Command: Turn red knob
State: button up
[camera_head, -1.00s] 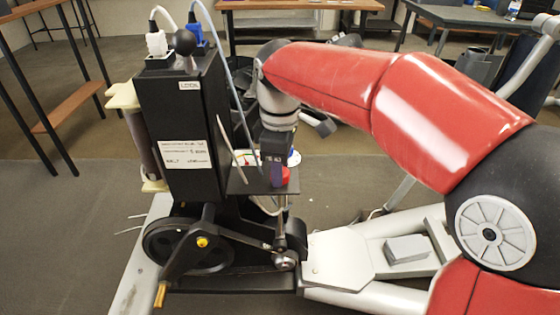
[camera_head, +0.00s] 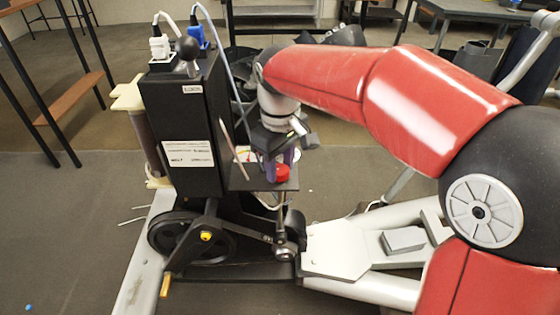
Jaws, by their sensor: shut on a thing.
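The red knob (camera_head: 282,173) sits on a small dark shelf (camera_head: 240,184) that juts from the right side of a black elliptical machine column (camera_head: 180,130). My gripper (camera_head: 282,162) hangs down from above at the end of my red arm, with its fingers around the knob. The gripper is shut on the red knob. Part of the knob is hidden by the fingers. A dial with coloured marks shows partly behind the gripper on the shelf.
The column carries a black ball lever (camera_head: 187,48) and white and blue plugs (camera_head: 159,45) with cables running close to my wrist. Below are a flywheel (camera_head: 170,238), a crank with a yellow handle and a pale frame (camera_head: 335,255). Open floor lies to the left.

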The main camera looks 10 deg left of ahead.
aim_at(280, 169)
dwell(0.3)
jog(key=o, duration=1)
notch_tip(280, 169, up, 8)
jog(key=shift+f+p, duration=0.1)
jog(key=shift+p, duration=0.4)
